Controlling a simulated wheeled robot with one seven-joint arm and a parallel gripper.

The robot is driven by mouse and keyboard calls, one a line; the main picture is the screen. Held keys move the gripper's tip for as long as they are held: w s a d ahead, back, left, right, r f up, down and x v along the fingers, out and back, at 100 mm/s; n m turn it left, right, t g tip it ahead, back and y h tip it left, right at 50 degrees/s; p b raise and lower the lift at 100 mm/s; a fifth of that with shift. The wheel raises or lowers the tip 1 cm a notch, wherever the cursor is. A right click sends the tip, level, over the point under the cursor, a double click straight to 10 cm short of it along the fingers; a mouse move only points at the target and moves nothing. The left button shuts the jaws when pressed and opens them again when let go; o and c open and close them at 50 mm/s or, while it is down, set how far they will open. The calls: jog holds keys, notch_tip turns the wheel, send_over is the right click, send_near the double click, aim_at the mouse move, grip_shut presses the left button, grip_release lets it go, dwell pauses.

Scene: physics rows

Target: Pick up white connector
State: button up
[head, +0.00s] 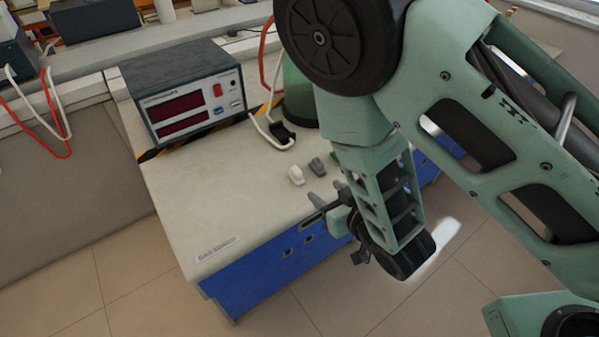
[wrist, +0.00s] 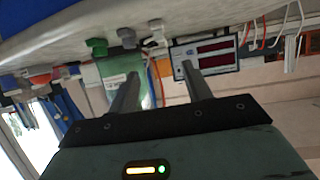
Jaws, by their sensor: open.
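The white connector (head: 296,175) lies on the light bench top in the head view, beside a grey connector (head: 318,165). In the wrist view the white connector (wrist: 156,31) shows beyond the fingertips, near the top, beside the grey connector (wrist: 127,38). My gripper (head: 314,208) is at the bench's front edge, on the near right side of the white connector and apart from it. In the wrist view my gripper (wrist: 160,70) has its two fingers spread with nothing held between them.
A power supply (head: 188,92) with red displays stands at the back left of the bench (head: 200,205). A black plug (head: 282,132) on a white cable lies behind the connectors. A green connector (wrist: 97,47) sits beside the grey one. The bench's front left is clear.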

aim_at(299, 174)
jog(key=b+x, duration=0.3)
jog(key=b, duration=0.4)
jog(key=shift+a+f, duration=0.1)
jog(key=shift+f, duration=0.05)
jog(key=shift+b, duration=1.1)
jog(key=b, duration=0.4)
jog(key=shift+w+f, duration=0.15)
jog(key=shift+w, duration=0.1)
jog(key=p+x, duration=0.1)
jog(key=x, duration=0.6)
jog(key=shift+f+x, duration=0.15)
jog(key=shift+x, duration=1.2)
jog(key=shift+f+x, duration=0.15)
jog(key=shift+x, duration=1.15)
jog(key=shift+s, duration=0.1)
